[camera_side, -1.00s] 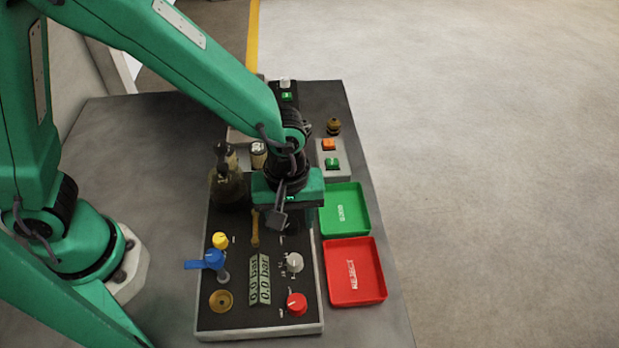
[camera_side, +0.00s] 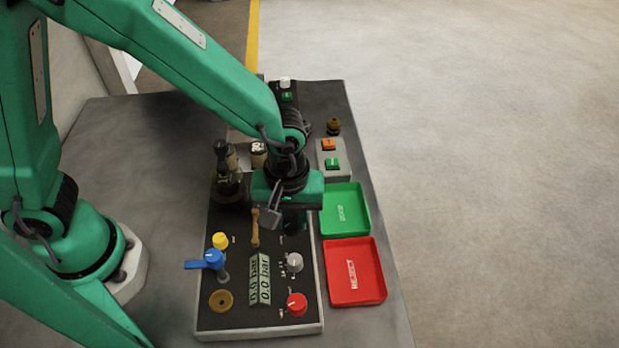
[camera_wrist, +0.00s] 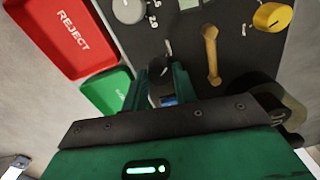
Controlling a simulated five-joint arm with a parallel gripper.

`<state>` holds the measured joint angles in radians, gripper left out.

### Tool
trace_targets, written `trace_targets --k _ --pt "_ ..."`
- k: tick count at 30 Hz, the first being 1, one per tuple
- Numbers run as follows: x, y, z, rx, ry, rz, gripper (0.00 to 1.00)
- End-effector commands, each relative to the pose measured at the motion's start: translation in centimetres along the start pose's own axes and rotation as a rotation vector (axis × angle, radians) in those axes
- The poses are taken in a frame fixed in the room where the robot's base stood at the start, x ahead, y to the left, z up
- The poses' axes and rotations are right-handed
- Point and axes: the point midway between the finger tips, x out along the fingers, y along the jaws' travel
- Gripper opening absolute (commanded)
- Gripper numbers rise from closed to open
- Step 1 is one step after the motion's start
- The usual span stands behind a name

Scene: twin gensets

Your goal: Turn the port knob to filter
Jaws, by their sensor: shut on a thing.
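My gripper (camera_side: 292,220) points down over the right side of the dark panel (camera_side: 240,322), beside the green tray. In the wrist view my gripper (camera_wrist: 160,84) has its two fingers around a small dark and grey knob (camera_wrist: 158,91) with a bit of blue, and is shut on it. The side view hides this knob behind the gripper. I cannot read its label or pointer, nor tell for sure that it is the port knob. A separate grey knob (camera_side: 294,262) with small marks stands nearer the front of the panel, clear of my gripper; the wrist view shows it too (camera_wrist: 128,8).
A brass-coloured handle (camera_side: 255,228), yellow knob (camera_side: 220,240), blue lever (camera_side: 208,259) and red knob (camera_side: 297,304) stand on the panel. A dark bottle-like part (camera_side: 228,185) is left of my gripper. Green (camera_side: 359,228) and red (camera_side: 378,290) trays lie right.

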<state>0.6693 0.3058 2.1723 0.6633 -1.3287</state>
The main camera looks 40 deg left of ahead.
Motion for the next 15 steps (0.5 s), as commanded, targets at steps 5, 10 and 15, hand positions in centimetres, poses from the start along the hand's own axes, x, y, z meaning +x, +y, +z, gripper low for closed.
trace_targets --k 5,10,15 --pt "-0.05 -0.01 0.0 0.126 0.0 -0.001 0.05" --pt "-0.05 -0.01 0.0 0.277 0.0 -0.001 0.05" --pt "-0.05 -0.01 0.0 0.439 0.0 -0.001 0.05"
